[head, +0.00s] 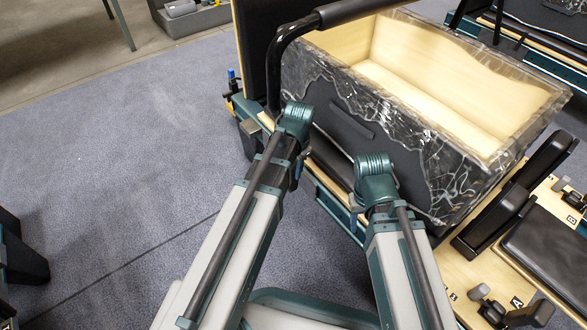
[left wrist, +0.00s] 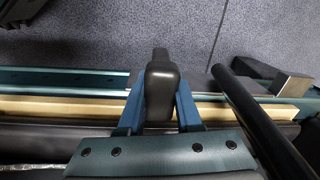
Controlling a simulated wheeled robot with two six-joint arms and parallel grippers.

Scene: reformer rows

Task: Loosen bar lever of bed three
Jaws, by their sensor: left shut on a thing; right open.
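In the left wrist view a dark, rounded lever (left wrist: 160,88) stands between the two blue fingers of my left gripper (left wrist: 160,112), which is shut on it. The lever stands beside the bed's pale wooden edge and green rail (left wrist: 60,78). A black bar (left wrist: 262,120) slants past on the right; in the head view the bent black bar (head: 283,50) rises from the bed's near left corner. In the head view my left gripper (head: 300,165) is mostly hidden by its own arm. My right gripper (head: 357,203) is open near the bed's side, its fingers mostly hidden. I see no bed number.
A large open box (head: 440,160) with black marbled sides and pale wooden inside sits on the bed, close to both arms. Another bed with dark pads (head: 550,250) and letter tags is at the right. Blue-grey carpet (head: 120,140) is clear at the left.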

